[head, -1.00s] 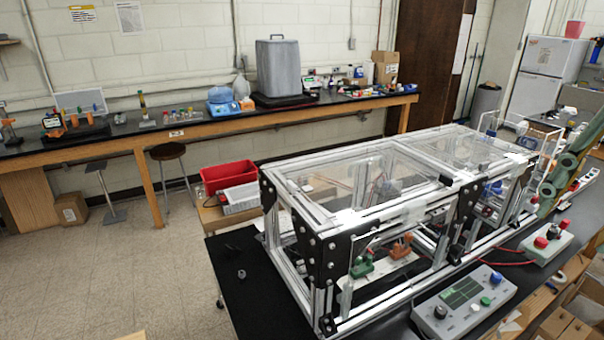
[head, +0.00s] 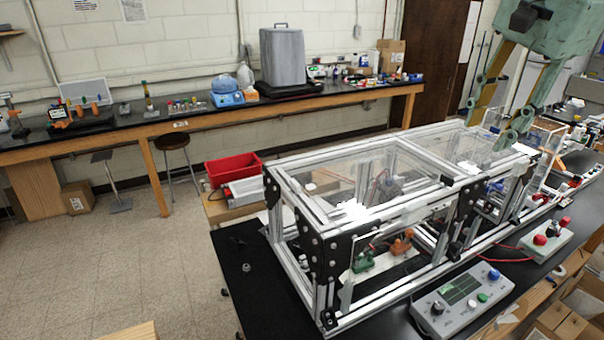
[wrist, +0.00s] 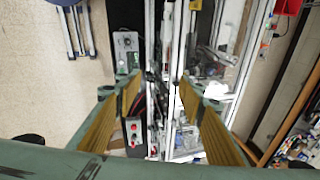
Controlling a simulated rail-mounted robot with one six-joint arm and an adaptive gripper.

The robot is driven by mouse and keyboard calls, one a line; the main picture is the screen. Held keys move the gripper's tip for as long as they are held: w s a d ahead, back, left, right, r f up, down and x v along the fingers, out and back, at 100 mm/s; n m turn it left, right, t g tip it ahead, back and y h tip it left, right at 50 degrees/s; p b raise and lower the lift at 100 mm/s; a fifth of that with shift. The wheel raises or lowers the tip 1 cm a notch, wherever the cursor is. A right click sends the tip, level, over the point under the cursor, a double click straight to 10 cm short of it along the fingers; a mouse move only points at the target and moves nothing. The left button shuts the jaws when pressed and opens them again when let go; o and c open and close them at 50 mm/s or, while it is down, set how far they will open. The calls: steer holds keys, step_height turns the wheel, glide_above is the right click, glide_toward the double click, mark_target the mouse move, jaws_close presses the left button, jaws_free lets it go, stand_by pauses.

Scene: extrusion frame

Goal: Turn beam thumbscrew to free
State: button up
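The extrusion frame (head: 385,290) stands on the black bench, with silver beams, clear panels and black corner plates. A small black part (head: 455,251) sits low on its front side; I cannot tell whether it is the beam thumbscrew. No thumbscrew can be made out for certain in either view. My gripper (head: 490,122) points down over the far right part of the frame. It is open and empty, its fingers wide apart. In the wrist view, its fingers (wrist: 160,85) stand on either side of the frame's long silver rails (wrist: 176,45), which lie below.
A grey control box (head: 462,300) and a red-button box (head: 540,245) stand along the frame's front side. A clear upright panel (head: 540,150) is close to the right of my gripper. Red cables lie by the boxes. A red bin (head: 232,170) is behind the frame.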

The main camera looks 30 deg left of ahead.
steer(key=w+a+p, duration=0.1)
steer(key=w+a, duration=0.2)
steer(key=a, duration=0.3)
steer(key=n+g+h+p, duration=0.1)
steer(key=g+h+p, duration=0.15)
steer(key=p, duration=0.25)
glide_above(295, 182)
steer(key=shift+y, duration=0.35)
step_height(295, 182, down, 6)
steer(key=shift+r, duration=0.1)
steer(key=shift+n, duration=0.3)
steer(key=shift+f+p, duration=0.35)
steer(key=shift+f, duration=6.65)
steer(key=c, duration=0.8)
